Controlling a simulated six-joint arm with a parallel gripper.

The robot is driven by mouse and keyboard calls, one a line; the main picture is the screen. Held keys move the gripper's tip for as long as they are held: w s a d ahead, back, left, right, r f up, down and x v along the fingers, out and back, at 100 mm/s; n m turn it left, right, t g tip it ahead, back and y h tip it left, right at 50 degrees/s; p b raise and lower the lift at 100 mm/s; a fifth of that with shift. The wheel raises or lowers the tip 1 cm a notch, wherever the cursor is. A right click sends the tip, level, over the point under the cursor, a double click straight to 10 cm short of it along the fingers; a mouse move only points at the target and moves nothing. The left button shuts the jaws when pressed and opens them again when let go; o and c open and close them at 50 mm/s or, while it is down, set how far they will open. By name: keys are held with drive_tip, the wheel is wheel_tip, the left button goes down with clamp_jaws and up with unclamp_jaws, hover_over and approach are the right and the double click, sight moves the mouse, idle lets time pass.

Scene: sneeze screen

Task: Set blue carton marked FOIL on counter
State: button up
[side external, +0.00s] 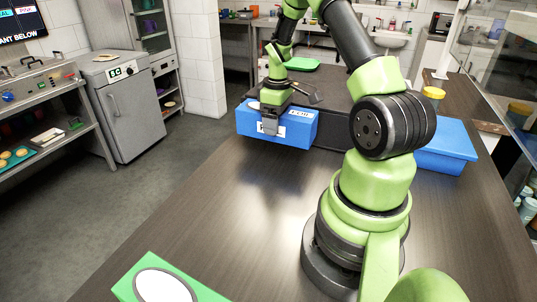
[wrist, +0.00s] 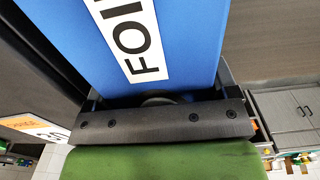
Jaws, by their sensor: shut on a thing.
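The blue carton (side external: 300,128) is held in my gripper (side external: 271,118) over the far left part of the dark wood counter (side external: 225,205). A white label lies on its front, partly covered by a finger, and another label is near its top edge. The wrist view shows the blue carton (wrist: 190,45) up close, with a white label reading "FOI" and the rest cut off. My gripper (wrist: 160,105) is shut on it there. I cannot tell for sure whether the carton's underside touches the counter.
A blue bin (side external: 445,150) and a yellow-lidded jar (side external: 433,93) are at the right, near a clear screen (side external: 500,60). A green box with a white oval (side external: 165,285) is at the front left. A dark low block (side external: 335,125) lies behind the carton. The counter's middle is clear.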

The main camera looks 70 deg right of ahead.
drive_tip(key=shift+f, duration=3.05)
drive_tip(key=shift+f, duration=0.1)
drive_tip(key=o, duration=1.1)
wheel_tip(320, 180, up, 12)
drive_tip(key=shift+w+a+r, duration=0.1)
drive_tip(key=shift+a+r, duration=0.05)
drive_tip(key=shift+r, duration=0.05)
drive_tip(key=w+a+r+m+t, duration=0.1)
drive_tip(key=w+a+r+t, duration=0.15)
drive_tip(key=a+r, duration=0.75)
drive_tip(key=s+a+r+m+t+y, duration=0.1)
drive_tip(key=s+a+r+t, duration=0.1)
drive_tip(key=s+a, duration=0.4)
drive_tip(key=s+a+r+m+t+y, duration=0.1)
drive_tip(key=s+a+r, duration=0.3)
drive_tip(key=a, duration=0.7)
drive_tip(key=shift+s+r+m+t, duration=0.2)
drive_tip(key=shift+s+m+t, duration=0.3)
drive_tip(key=shift+s+t, duration=0.5)
drive_tip(key=shift+s, duration=0.15)
